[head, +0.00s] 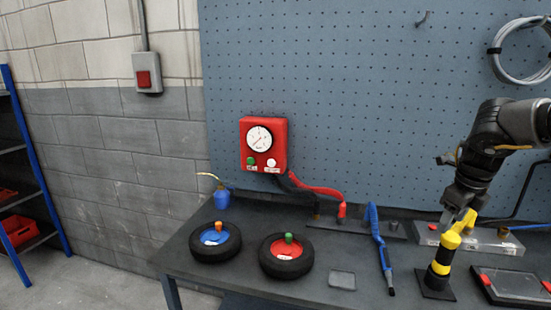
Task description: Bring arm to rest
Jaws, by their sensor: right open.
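My right arm comes in from the right edge. Its dark gripper (460,220) points down over the top of a yellow and black upright object (442,258) that stands on a dark square base on the workbench. The jaws are open. The yellow top shows close to the fingertips; I cannot tell if they touch it. My left gripper is not in view.
A red gauge box (282,150) hangs on the pegboard (340,90).

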